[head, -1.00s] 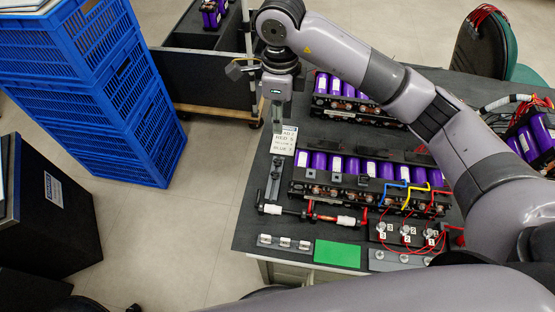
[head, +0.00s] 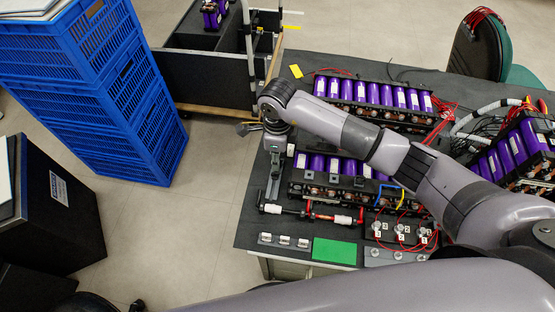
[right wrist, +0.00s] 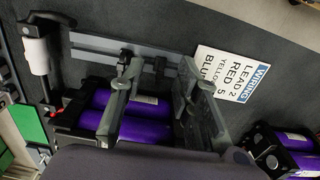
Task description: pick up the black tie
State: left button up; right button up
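My right gripper (head: 274,152) is at the left end of the battery bench in the head view, over a narrow grey rail (head: 274,186). In the right wrist view my right gripper (right wrist: 161,88) has its two fingers wide apart with nothing held between them. The grey rail (right wrist: 95,47) runs just past the fingertips. A small dark upright piece (right wrist: 160,68) on the rail shows between the fingers; it looks like the black tie, though I cannot be certain. My left gripper is out of view.
A purple battery module (head: 318,188) lies close right of the gripper. A white wiring card (right wrist: 232,73) lies beside the rail. A rod with white grips (head: 310,213) and a green pad (head: 335,251) are at the front. Blue crates (head: 130,110) stand left, off the bench.

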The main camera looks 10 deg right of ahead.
jog(key=shift+f, duration=0.55)
jog(key=shift+c, duration=0.6)
grip_shut()
jog(key=shift+r, duration=0.1)
